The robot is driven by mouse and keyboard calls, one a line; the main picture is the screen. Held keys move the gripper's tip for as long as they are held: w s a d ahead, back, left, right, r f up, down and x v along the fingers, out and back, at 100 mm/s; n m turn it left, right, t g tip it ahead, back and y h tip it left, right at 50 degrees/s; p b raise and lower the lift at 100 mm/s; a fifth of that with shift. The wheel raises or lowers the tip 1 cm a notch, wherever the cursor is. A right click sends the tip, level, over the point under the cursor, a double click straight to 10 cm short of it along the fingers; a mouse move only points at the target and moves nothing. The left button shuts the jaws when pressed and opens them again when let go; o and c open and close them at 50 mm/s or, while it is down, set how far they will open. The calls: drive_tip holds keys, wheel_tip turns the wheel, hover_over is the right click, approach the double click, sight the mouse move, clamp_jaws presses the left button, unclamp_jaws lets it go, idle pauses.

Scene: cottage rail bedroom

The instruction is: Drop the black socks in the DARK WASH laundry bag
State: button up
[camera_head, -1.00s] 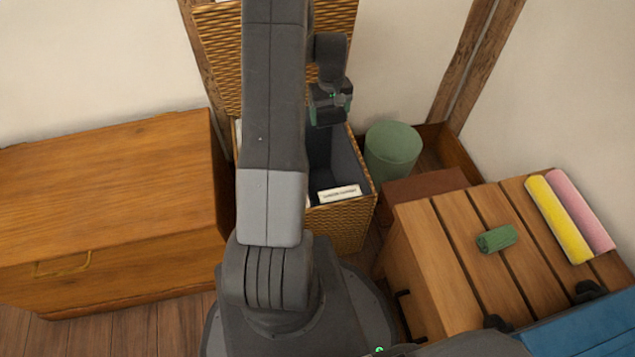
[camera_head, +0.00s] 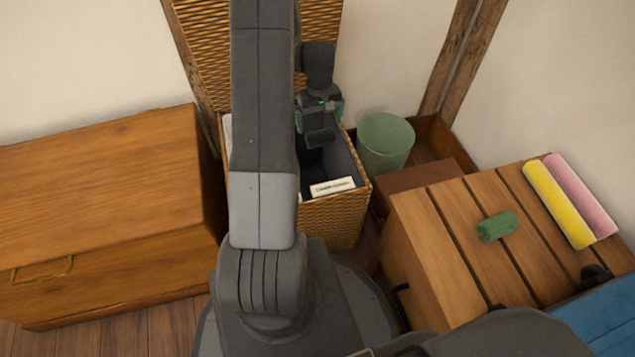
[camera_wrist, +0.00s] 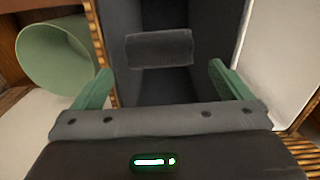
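The black socks (camera_wrist: 160,48), a dark grey-black roll, are just past my fingertips in the wrist view, with a gap on each side. In the head view the socks (camera_head: 320,138) show just below my gripper (camera_head: 319,116), over the dark-lined compartment. My gripper (camera_wrist: 161,70) is open, its green fingers wider apart than the roll. The dark laundry bag (camera_head: 346,160) lines the right part of a wicker hamper (camera_head: 335,222). A white label (camera_head: 332,187) is on its front rim; its text is too small to read. My arm hides the hamper's left part.
The wicker lid (camera_head: 205,50) stands open behind. A pale liner (camera_wrist: 288,50) adjoins the dark one. A green bin (camera_head: 385,145) stands right of the hamper, a wooden chest (camera_head: 100,200) left.

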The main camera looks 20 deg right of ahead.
drive_tip(key=shift+r, duration=0.1)
wheel_tip(320, 180, up, 14)
drive_tip(key=p, duration=0.4)
drive_tip(key=shift+f, duration=0.2)
drive_tip(key=shift+f, duration=0.1)
wheel_tip(320, 180, down, 13)
drive_tip(key=b, duration=0.4)
drive_tip(key=shift+f, duration=0.1)
drive_tip(key=shift+r+p, duration=1.25)
drive_tip(key=shift+r, duration=0.25)
